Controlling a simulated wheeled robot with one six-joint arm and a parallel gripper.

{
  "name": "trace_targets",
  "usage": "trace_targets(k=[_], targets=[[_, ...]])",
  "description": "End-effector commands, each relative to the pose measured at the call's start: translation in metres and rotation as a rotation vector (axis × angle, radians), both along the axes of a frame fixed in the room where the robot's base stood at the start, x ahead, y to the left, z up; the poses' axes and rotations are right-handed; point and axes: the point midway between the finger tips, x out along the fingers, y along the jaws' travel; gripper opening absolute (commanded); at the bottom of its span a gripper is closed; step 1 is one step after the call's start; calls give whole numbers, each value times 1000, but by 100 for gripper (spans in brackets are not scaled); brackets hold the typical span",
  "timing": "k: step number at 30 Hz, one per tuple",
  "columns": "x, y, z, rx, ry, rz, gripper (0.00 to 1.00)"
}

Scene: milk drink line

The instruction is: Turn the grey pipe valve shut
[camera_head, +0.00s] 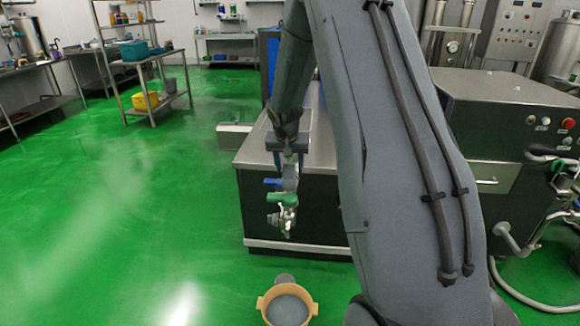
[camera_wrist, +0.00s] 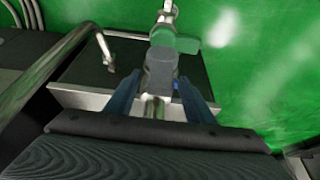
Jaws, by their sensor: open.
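The grey pipe valve (camera_head: 290,177) is on a vertical metal pipe with taps beside the steel-topped counter, with a blue lever (camera_head: 273,183) and a green lever (camera_head: 283,198) just below it. In the wrist view, the grey valve (camera_wrist: 160,66) is in the middle, with the green lever (camera_wrist: 176,41) beyond it. My gripper (camera_head: 289,164) is over the valve, pointing down. Its two blue fingers are open, one on each side of the grey part, in the wrist view (camera_wrist: 160,77). I cannot tell whether they touch it. The valve's lower part is partly hidden.
The steel counter (camera_head: 250,152) stands right behind the valve. A yellow-rimmed bucket (camera_head: 262,303) stands on the floor below. A bent metal pipe (camera_wrist: 50,75) runs left of the fingers. My arm hides much of the right. Green floor is clear to the left.

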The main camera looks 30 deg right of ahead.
Motion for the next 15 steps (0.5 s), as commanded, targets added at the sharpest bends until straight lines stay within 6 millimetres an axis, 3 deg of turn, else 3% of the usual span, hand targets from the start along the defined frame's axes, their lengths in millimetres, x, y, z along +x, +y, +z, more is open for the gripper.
trace_targets(k=[12, 15], targets=[[3, -1, -8, 0, 0, 1, 48], [2, -1, -8, 0, 0, 1, 33]])
